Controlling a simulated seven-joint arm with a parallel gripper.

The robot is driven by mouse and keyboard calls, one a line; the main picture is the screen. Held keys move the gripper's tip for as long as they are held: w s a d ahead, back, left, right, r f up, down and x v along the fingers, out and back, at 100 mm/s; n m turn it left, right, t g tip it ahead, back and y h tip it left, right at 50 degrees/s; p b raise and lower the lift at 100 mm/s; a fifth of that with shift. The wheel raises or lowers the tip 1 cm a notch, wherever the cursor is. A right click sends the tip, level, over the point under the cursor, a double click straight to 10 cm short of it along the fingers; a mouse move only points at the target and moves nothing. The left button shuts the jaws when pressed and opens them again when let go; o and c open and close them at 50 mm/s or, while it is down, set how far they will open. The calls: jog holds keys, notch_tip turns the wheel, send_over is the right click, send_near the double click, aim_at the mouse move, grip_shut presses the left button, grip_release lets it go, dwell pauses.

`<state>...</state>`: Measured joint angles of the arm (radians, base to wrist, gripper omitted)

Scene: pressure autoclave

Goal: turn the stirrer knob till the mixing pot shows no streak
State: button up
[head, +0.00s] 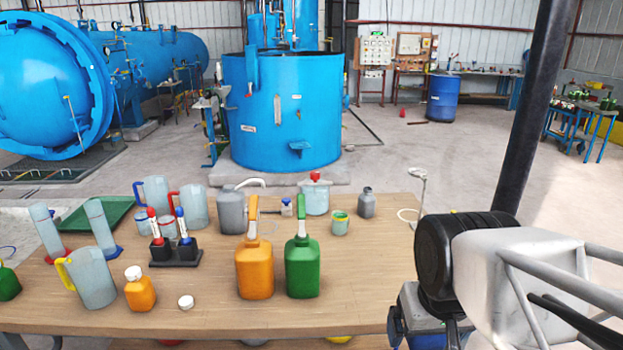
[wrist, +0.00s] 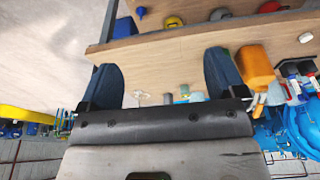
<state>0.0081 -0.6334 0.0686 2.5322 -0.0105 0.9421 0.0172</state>
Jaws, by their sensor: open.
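The mixing pot (head: 316,203) appears to be the pale, translucent pot at the back middle of the table. A red knob (head: 315,176) sits on top of its lid. I cannot make out a streak at this size. In the wrist view, a pale shape by the right finger may be the pot, partly hidden, and its knob cannot be made out. My gripper (wrist: 163,78) is open and empty, its two dark fingers wide apart.
Green (head: 302,268) and orange (head: 254,270) bottles stand in front of the pot. A green-banded cup (head: 340,223) and grey bottle (head: 366,203) stand to its right, a grey canister (head: 231,212) to its left. Jugs and cylinders crowd the left. The table's (head: 368,285) right front is clear.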

jog(key=shift+r, duration=0.1)
jog(key=c, duration=0.4)
jog(key=w+r+m, duration=0.1)
jog(key=w+r, duration=0.2)
jog(key=w, duration=0.4)
jog(key=w+a+r+m, duration=0.1)
jog(key=w+r+m, duration=0.1)
jog(key=w+r, duration=0.35)
jog(key=w+r+m, duration=0.1)
jog(key=w, duration=0.7)
jog(key=m+g, duration=0.3)
jog(key=m, duration=1)
send_over(315, 173)
jog(key=f, duration=1.2)
jog(key=shift+s+d+f, duration=0.2)
jog(key=shift+s+f, duration=0.15)
jog(key=shift+f, duration=0.05)
jog(key=shift+w+a+f+m, duration=0.15)
jog(key=shift+w+f+m, duration=0.25)
jog(key=shift+w, duration=0.05)
jog(key=shift+f, duration=0.15)
jog(key=shift+f, duration=3.8)
